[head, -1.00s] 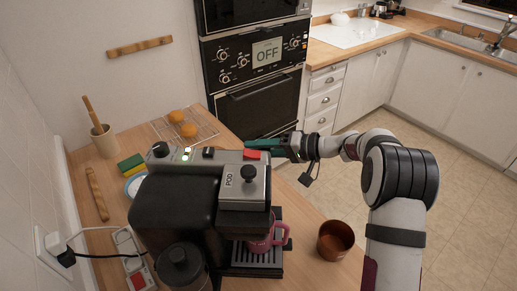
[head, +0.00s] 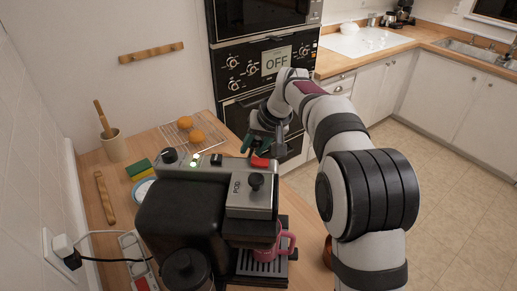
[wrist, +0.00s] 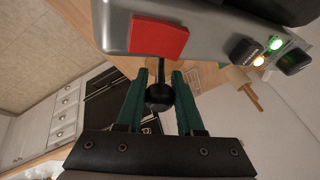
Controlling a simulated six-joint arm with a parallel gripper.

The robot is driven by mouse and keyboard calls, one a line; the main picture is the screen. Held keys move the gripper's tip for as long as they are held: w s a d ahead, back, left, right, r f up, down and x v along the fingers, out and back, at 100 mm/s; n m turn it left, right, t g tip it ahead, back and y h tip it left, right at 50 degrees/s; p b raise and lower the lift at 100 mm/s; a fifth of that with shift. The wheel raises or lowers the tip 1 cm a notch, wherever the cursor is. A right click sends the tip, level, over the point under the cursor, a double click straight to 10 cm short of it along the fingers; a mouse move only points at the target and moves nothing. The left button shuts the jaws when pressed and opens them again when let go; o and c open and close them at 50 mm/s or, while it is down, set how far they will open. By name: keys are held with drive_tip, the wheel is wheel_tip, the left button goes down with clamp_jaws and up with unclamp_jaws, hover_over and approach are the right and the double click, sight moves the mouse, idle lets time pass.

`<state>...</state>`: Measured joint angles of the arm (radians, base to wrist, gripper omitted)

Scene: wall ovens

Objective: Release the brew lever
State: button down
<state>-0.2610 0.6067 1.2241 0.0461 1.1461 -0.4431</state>
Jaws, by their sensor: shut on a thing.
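The black coffee machine (head: 185,215) with a steel top stands on the wooden counter. Its brew lever, a black ball knob (wrist: 159,97) on a thin dark rod, shows in the wrist view below a red block (wrist: 158,38) on the machine's edge. My gripper (wrist: 159,76) has its two teal fingers on either side of the lever and is shut on its knob. In the head view my gripper (head: 262,140) is at the machine's far right corner, close to the red block (head: 260,162). The lever is not clearly visible in that view.
A pink mug (head: 272,247) stands on the drip tray under the pod head. A brown bowl (head: 328,253) is mostly hidden behind my arm. A wire rack (head: 180,133) with orange round items lies behind the machine. The wall oven (head: 250,120) is close behind my gripper.

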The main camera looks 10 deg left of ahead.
drive_tip(key=shift+s+a+r+h, duration=0.1)
drive_tip(key=shift+a+h, duration=0.3)
drive_tip(key=shift+h, duration=0.45)
drive_tip(key=shift+a+h, duration=0.4)
drive_tip(key=shift+h, duration=0.45)
drive_tip(key=shift+n, duration=0.3)
drive_tip(key=c, duration=0.5)
unclamp_jaws()
drive_tip(key=shift+c, duration=0.2)
drive_tip(key=v, duration=1.5)
drive_tip(key=shift+s+r, duration=0.25)
drive_tip(key=shift+r, duration=0.1)
drive_tip(key=shift+a, duration=0.1)
